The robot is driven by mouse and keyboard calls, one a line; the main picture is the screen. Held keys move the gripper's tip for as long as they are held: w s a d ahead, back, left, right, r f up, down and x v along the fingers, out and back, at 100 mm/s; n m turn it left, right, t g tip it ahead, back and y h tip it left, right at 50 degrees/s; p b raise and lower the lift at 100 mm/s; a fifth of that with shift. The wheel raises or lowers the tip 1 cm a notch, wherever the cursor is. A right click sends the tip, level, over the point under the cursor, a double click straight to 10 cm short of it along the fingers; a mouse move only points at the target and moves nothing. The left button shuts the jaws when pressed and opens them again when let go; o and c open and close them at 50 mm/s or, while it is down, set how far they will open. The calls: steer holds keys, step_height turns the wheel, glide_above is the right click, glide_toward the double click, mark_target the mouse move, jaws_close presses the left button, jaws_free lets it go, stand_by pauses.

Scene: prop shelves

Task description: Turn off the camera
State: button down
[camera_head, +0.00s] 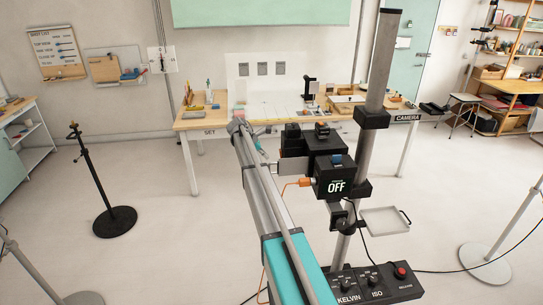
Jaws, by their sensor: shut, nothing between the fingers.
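The camera (321,168) is a black box on a grey upright pole, right of the picture's middle. Its lens side points left. A front panel (335,188) reads "OFF" in white letters. A small blue part (337,160) sits above that panel, and an orange plug or cable end is at its left side. My grey and teal arm rises from the bottom, left of the camera, with its far end near the table. I cannot make out my gripper's fingers in this view.
A control box (375,284) with KELVIN and ISO knobs and a red button stands below the pole. A small grey tray (386,220) juts from it. Cables lie on the floor. A wooden table (200,122) stands behind; a black stand (95,180) is left. Floor between is clear.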

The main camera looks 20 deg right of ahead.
steer(key=w+a+r+p, duration=0.2)
steer(key=a+r+p, duration=0.3)
steer(key=a+r, duration=0.1)
steer(key=shift+w+a, duration=0.15)
steer(key=shift+a, duration=0.65)
steer(key=s+a+f+m+y+b, duration=0.2)
steer(key=s+a+f+m+b, duration=0.2)
steer(key=s, duration=1)
steer(key=s+a+f+m+t+y+b, duration=0.1)
steer(key=s+a+f+m+b, duration=0.4)
steer(key=s, duration=1)
steer(key=s+a+f+m+t+y+b, duration=0.1)
steer(key=s+a+f+m+y+b, duration=0.3)
steer(key=s+a+f, duration=0.4)
steer(key=s+a+m, duration=0.1)
steer(key=s+a, duration=0.1)
steer(key=s, duration=0.4)
steer(key=shift+s+a+f+m, duration=0.25)
steer(key=shift+f+m, duration=0.05)
steer(key=shift+f, duration=0.1)
